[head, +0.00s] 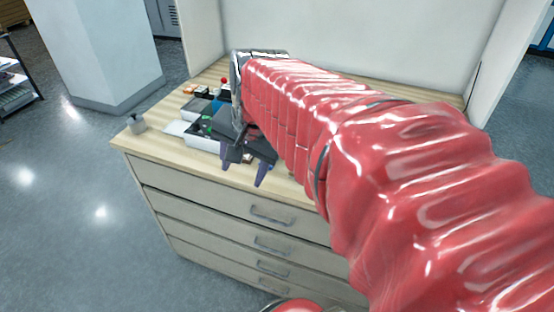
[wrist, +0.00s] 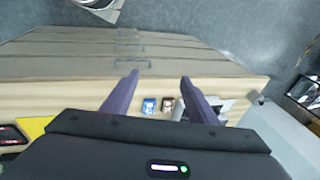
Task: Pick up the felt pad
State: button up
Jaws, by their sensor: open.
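My gripper (head: 244,172) is open and empty above the front part of the wooden cabinet top, its two purple fingers apart. In the wrist view my gripper (wrist: 159,77) points past the cabinet's front edge. I cannot make out the felt pad for certain in either view. A flat yellow piece (wrist: 32,128) lies at the left of the wrist view, partly hidden by the gripper body, and I cannot tell what it is. My arm and gripper hide much of the cabinet top in the head view.
The drawer cabinet (head: 225,203) has a pale wood top (head: 138,145). A white tray (head: 203,143) and several small items crowd beside my gripper. A small blue item (wrist: 149,106) shows between the fingers. A wall stands behind.

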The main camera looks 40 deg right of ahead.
jog(key=d+f+m+y, duration=0.1)
jog(key=d+f+m, duration=0.2)
jog(key=d+m, duration=1.4)
jog(key=d, duration=0.6)
jog(key=shift+s+m+g+y, duration=0.2)
jog(key=shift+m+g+y, duration=0.1)
jog(key=shift+m+g, duration=0.1)
jog(key=shift+d+f, duration=0.1)
jog(key=x, duration=0.8)
jog(key=shift+f, duration=0.1)
jog(key=shift+w+f, duration=0.1)
jog(key=shift+f, duration=0.1)
jog(key=shift+x, duration=2.6)
